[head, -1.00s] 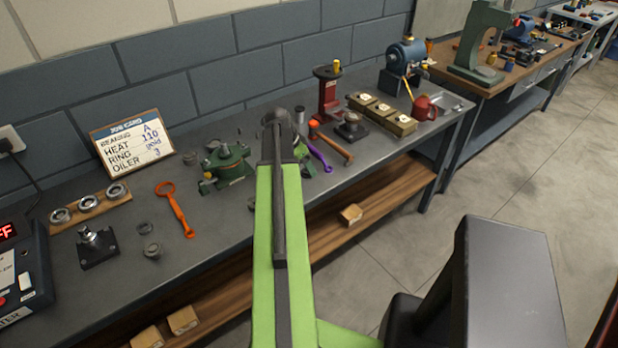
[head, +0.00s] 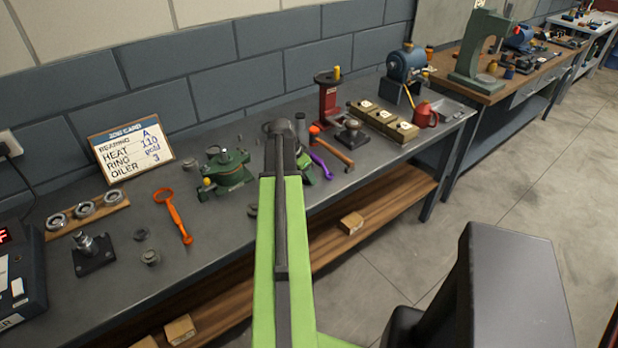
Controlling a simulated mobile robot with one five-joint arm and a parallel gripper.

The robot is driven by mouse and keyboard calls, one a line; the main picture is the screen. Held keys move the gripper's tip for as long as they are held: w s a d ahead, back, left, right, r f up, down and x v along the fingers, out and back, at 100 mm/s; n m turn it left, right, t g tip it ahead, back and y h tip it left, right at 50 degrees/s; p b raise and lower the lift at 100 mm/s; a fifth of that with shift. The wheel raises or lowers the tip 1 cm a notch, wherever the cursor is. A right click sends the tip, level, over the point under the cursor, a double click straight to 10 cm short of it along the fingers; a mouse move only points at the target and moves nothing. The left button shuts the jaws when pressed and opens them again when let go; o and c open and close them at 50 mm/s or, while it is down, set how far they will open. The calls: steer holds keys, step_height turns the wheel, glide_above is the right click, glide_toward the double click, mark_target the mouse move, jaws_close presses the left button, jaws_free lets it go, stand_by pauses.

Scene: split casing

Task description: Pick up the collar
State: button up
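I cannot tell for certain which piece is the collar. Two small dark ring-like parts lie on the grey bench at the left: a flat one (head: 141,234) and a thicker one (head: 151,257). Another small grey part (head: 252,210) shows just left of my arm, partly hidden by it. The green split casing (head: 226,170) stands on the bench, left of my arm. My green arm reaches forward over the bench, and its dark end, my gripper (head: 280,128), is right of the casing. Its fingers are not clearly visible, and no held part shows.
An orange ring-ended tool (head: 173,215), a wooden rack (head: 88,214) with bearings, a black block with a post (head: 92,254) and a heater (head: 14,275) are at left. A purple tool (head: 321,165), a hammer (head: 333,150) and a red stand (head: 327,100) are at right.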

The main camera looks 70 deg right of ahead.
mark_target(307, 182)
steer(key=r+p, duration=0.5)
steer(key=shift+s+a+r, duration=0.1)
steer(key=shift+s+r, duration=0.05)
steer(key=shift+s, duration=0.1)
steer(key=s+a+r+p, duration=0.3)
steer(key=s+r+p, duration=0.2)
steer(key=s, duration=0.5)
steer(key=shift+s+r+p, duration=0.15)
steer(key=shift+s+p, duration=0.15)
steer(key=shift+s, duration=0.05)
steer(key=shift+w, duration=0.1)
